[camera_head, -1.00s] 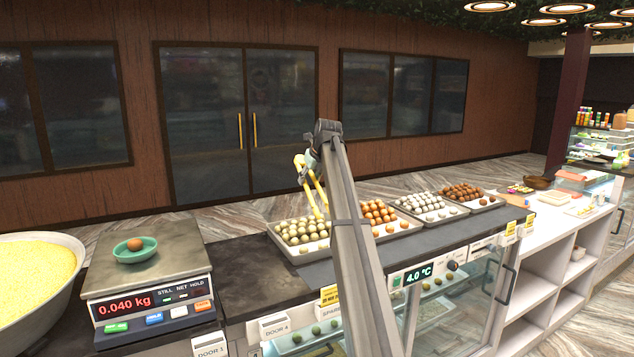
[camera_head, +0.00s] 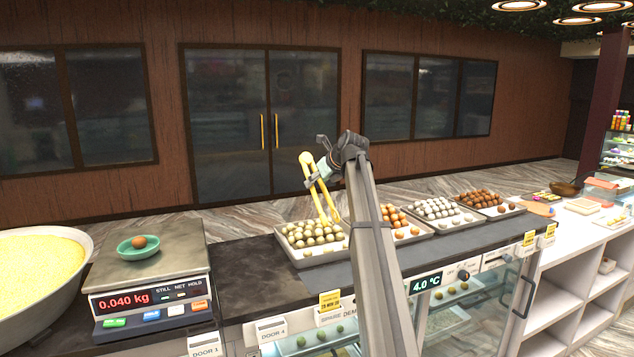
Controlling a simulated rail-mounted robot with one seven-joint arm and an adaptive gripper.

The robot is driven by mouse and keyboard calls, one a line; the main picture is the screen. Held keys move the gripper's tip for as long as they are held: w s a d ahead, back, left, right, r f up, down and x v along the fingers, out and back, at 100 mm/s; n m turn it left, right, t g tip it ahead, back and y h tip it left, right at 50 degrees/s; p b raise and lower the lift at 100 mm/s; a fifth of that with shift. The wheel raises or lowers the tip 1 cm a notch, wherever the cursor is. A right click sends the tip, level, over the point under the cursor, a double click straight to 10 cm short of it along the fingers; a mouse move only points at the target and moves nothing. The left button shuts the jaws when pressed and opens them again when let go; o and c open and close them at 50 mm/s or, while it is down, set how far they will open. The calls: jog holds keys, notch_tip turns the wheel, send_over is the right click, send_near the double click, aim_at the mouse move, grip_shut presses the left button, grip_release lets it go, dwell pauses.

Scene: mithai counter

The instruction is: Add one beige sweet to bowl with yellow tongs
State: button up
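My gripper (camera_head: 326,172) is shut on the yellow tongs (camera_head: 309,172). The tongs point down, with their tips over or at the right part of the tray of beige sweets (camera_head: 312,238). I cannot tell whether the tips touch or hold a sweet. The beige sweets are pale balls in rows on a light metal tray (camera_head: 308,260). The green bowl (camera_head: 126,252) stands on the scale (camera_head: 152,278) at the left, with one brown-orange sweet (camera_head: 138,242) in it. The scale reads 0.040 kg. My arm hides part of the trays.
Trays of orange (camera_head: 398,222), white (camera_head: 436,208) and dark brown sweets (camera_head: 484,199) stand in a row to the right. A large pan of yellow grains (camera_head: 38,270) is at the far left. Dark counter (camera_head: 245,270) between scale and trays is clear. A glass display case lies below.

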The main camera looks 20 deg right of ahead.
jog(key=shift+w+a+r, duration=0.15)
jog(key=shift+a+r, duration=0.05)
jog(key=shift+f, duration=0.25)
notch_tip(320, 180, down, 10)
jog(key=b, duration=0.1)
jog(key=shift+r+b, duration=0.2)
jog(key=shift+b, duration=0.2)
dwell(0.7)
